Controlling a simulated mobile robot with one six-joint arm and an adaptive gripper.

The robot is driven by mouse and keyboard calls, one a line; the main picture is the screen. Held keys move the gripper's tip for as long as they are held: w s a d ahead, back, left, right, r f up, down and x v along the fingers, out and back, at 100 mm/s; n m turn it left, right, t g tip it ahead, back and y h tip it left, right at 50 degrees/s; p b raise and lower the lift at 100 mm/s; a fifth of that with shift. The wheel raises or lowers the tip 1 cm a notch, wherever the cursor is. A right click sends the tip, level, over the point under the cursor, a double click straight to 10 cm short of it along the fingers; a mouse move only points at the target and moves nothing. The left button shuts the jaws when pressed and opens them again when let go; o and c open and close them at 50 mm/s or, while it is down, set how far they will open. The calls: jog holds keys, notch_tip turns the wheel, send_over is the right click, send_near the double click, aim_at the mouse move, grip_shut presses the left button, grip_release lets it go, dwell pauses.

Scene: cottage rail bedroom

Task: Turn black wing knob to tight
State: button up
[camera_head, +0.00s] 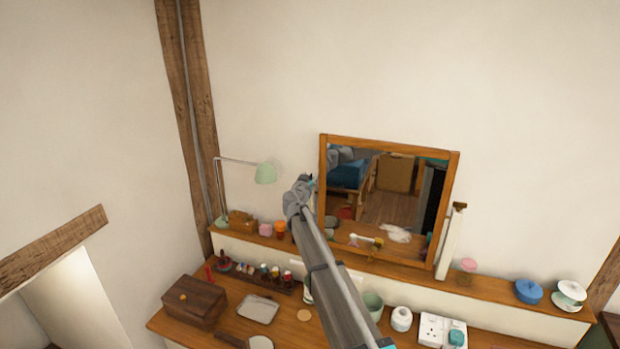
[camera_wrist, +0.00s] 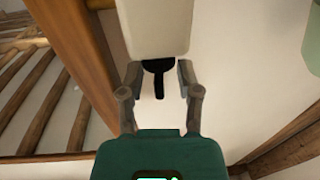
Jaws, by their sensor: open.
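The black wing knob (camera_wrist: 158,78) shows in the wrist view at the lower end of a pale post (camera_wrist: 155,28), with its long wing pointing down in the picture. My gripper (camera_wrist: 160,80) is open, with one finger on each side of the knob and a visible gap at both sides. In the head view my arm reaches to the left edge of the wood-framed mirror (camera_head: 390,142). There my wrist hides the knob, and the fingertips cannot be made out.
A pale post (camera_head: 451,245) with a dark top stands right of the mirror. A green lamp (camera_head: 265,173) stands close left of my wrist. The shelf (camera_head: 500,293) holds small jars and a blue lidded pot (camera_head: 529,291). A wooden box (camera_head: 194,301) and tray (camera_head: 258,309) lie below.

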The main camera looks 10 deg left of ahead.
jog(key=shift+w, duration=0.2)
jog(key=shift+c, duration=0.2)
grip_shut()
jog(key=shift+m+h, duration=0.4)
jog(key=shift+h, duration=0.3)
jog(key=shift+w+a+m+g+h, duration=0.1)
jog(key=shift+m+g+h, duration=0.5)
jog(key=shift+m+h, duration=0.75)
jog(key=m+g+h, duration=0.2)
jog(key=h, duration=0.1)
jog(key=m+g+h, duration=0.1)
jog(key=m+h, duration=0.1)
jog(key=h, duration=0.1)
jog(key=shift+w+g+h, duration=0.1)
jog(key=shift+g+h, duration=0.25)
jog(key=shift+g, duration=0.05)
jog(key=m+g+h, duration=0.3)
jog(key=m+g, duration=0.1)
jog(key=g, duration=0.1)
jog(key=shift+h, duration=0.3)
jog(key=shift+m+g+h, duration=0.7)
jog(key=shift+m+g, duration=0.85)
jog(key=shift+g, duration=0.75)
jog(key=shift+s, duration=0.25)
